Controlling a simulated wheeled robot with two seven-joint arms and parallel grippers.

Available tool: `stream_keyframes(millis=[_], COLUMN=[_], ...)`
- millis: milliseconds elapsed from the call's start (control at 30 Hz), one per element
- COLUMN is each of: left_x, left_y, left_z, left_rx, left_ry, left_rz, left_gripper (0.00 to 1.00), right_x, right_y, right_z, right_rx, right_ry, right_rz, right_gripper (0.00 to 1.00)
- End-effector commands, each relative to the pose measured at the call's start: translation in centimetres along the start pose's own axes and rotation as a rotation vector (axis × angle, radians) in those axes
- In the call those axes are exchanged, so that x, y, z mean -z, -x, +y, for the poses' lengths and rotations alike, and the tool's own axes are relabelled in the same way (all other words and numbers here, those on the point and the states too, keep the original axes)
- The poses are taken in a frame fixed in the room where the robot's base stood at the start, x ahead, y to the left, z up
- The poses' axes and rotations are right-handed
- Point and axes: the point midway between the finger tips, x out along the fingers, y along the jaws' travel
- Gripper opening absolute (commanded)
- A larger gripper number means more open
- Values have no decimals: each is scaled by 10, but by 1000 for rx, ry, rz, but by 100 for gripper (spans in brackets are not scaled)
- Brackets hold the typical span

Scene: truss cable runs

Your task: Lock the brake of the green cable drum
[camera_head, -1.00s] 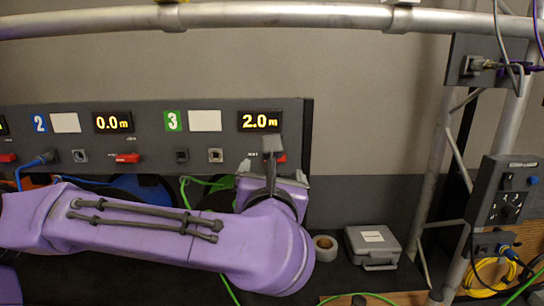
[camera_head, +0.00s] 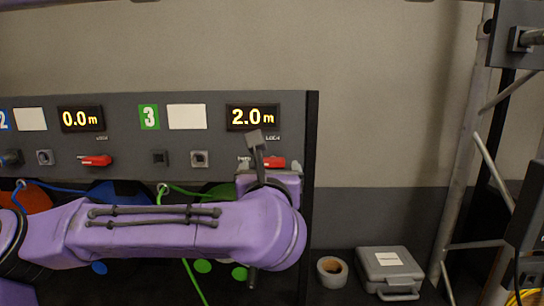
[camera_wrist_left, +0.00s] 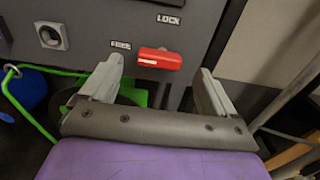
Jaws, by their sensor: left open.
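The red brake lever (camera_head: 276,162) of station 3 lies level on the grey panel, under a LOCK label and beside a FREE label. It also shows in the left wrist view (camera_wrist_left: 160,60). My left gripper (camera_head: 270,168) is at this lever. In the left wrist view the gripper (camera_wrist_left: 162,72) is open, one finger on each side of the lever, with gaps visible. The green cable drum (camera_wrist_left: 132,95) sits below the panel, mostly hidden by my gripper and arm. The green cable (camera_head: 185,191) runs from a ring. My right gripper is not in view.
The station display (camera_head: 253,117) reads 2.0 m, beside a green 3 sign (camera_head: 149,117). Another red lever (camera_head: 97,160) is to the left. A tape roll (camera_head: 332,272) and grey case (camera_head: 390,270) lie at the lower right. Truss posts (camera_head: 462,150) stand at the right.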

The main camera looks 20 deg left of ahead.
Motion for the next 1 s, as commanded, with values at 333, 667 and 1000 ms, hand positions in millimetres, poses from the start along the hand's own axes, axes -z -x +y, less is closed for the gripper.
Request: stream_keyframes(millis=[333, 667, 1000], left_x=[-1, 0, 0], left_y=[-45, -45, -45], left_z=[-2, -3, -3], left_rx=[2, 5, 5], left_ry=[-1, -1, -16], left_rz=[0, 0, 0], left_gripper=[89, 54, 33], right_x=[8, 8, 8], right_y=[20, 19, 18], right_z=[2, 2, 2], right_rx=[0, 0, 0], right_ry=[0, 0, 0], right_rz=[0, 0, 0], right_gripper=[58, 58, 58])
